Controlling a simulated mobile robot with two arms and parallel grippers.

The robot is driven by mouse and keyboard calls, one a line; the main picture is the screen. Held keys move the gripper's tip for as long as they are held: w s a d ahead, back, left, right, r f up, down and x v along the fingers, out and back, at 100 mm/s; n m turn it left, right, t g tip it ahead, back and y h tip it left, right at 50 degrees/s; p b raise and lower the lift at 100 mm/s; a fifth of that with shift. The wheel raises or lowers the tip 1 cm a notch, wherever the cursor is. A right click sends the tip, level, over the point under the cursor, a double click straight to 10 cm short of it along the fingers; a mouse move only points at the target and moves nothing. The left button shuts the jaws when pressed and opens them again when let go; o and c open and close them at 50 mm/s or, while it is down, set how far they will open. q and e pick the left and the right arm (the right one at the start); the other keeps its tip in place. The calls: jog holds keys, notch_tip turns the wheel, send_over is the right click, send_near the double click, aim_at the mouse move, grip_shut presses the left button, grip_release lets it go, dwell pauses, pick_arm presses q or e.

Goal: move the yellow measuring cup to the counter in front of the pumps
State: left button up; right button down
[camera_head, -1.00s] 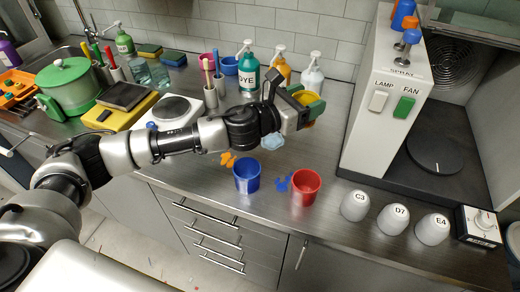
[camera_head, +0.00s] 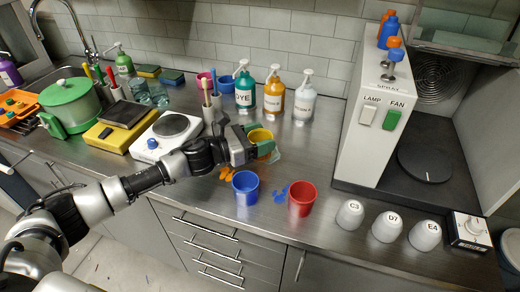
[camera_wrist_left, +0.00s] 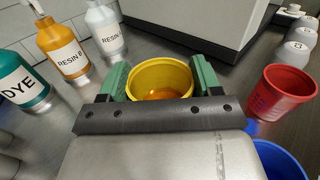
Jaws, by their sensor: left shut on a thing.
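The yellow measuring cup (camera_head: 261,135) is held in my left gripper (camera_head: 264,148), in front of the pump bottles. In the left wrist view the cup (camera_wrist_left: 160,78) sits upright between the green fingers, which are shut on it from both sides. Its inside looks orange-yellow. Its base is hidden, so I cannot tell whether it touches the counter (camera_head: 330,225). The pumps are a teal DYE bottle (camera_head: 245,88), an orange RESIN B bottle (camera_head: 273,95) and a white bottle (camera_head: 303,102), standing in a row near the wall. My right gripper is not in view.
A blue cup (camera_head: 245,187) and a red cup (camera_head: 301,199) stand nearer the front edge, beside orange and blue splashes. A white hot plate (camera_head: 168,133) is left of the gripper. The spray cabinet (camera_head: 372,130) is at right, with several labelled grey domes (camera_head: 388,227) before it.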

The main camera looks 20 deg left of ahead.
pick_arm(q)
notch_tip(320, 180, down, 4)
jog(key=shift+r, duration=0.1)
jog(key=shift+f, duration=0.2)
jog(key=shift+f, duration=0.15)
jog(key=o, duration=0.7)
jog(key=shift+o, duration=0.2)
